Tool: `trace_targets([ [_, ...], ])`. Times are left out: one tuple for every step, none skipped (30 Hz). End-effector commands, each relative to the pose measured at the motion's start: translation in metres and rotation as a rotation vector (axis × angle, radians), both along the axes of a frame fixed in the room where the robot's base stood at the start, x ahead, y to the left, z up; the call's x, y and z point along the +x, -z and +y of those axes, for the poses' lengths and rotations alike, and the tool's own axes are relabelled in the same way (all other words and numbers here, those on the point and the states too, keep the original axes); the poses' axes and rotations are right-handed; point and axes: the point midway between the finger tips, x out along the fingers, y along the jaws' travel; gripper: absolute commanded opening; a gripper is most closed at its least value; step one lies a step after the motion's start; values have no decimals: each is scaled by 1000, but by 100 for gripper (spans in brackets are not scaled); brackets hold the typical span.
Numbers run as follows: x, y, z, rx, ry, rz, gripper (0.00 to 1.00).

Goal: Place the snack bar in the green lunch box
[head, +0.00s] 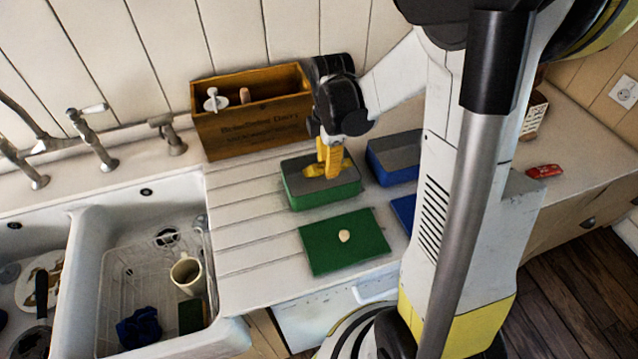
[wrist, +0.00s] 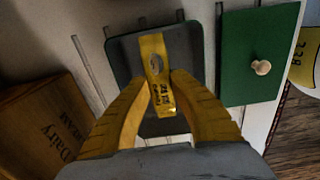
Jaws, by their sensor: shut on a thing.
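The green lunch box (head: 325,197) stands open on the white counter, with a grey inside. My gripper (head: 329,172) points down over its opening. In the wrist view my gripper (wrist: 158,88) is shut on the yellow snack bar (wrist: 164,98), with one finger on each side. The bar lies within the outline of the lunch box (wrist: 123,50) there. In the head view the snack bar (head: 313,170) shows beside the fingers at the opening. I cannot tell whether it touches the box floor.
A green lid (head: 322,250) with a pale knob lies in front of the box. A blue box (head: 378,172) stands close on the right, with a blue lid (head: 404,209) before it. A wooden crate (head: 250,133) stands behind. A sink (head: 91,265) is at left. A red object (head: 544,171) lies at right.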

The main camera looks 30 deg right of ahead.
Motion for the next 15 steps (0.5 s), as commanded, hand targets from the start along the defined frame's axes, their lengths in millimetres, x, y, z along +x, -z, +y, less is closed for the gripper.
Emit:
trace_targets([
  [1, 7, 8, 0, -4, 0, 0],
  [2, 9, 12, 0, -3, 0, 0],
  [2, 11, 15, 0, -1, 0, 0],
  [2, 11, 17, 0, -1, 0, 0],
  [3, 12, 19, 0, -1, 0, 0],
  [3, 13, 20, 0, -1, 0, 0],
  [3, 15, 20, 0, 0, 0, 0],
  [3, 18, 20, 0, 0, 0, 0],
  [3, 22, 20, 0, 0, 0, 0],
  [3, 27, 20, 0, 0, 0, 0],
  [3, 32, 20, 0, 0, 0, 0],
  [3, 39, 20, 0, 0, 0, 0],
  [3, 45, 20, 0, 0, 0, 0],
  [3, 49, 20, 0, 0, 0, 0],
  [3, 52, 20, 0, 0, 0, 0],
])
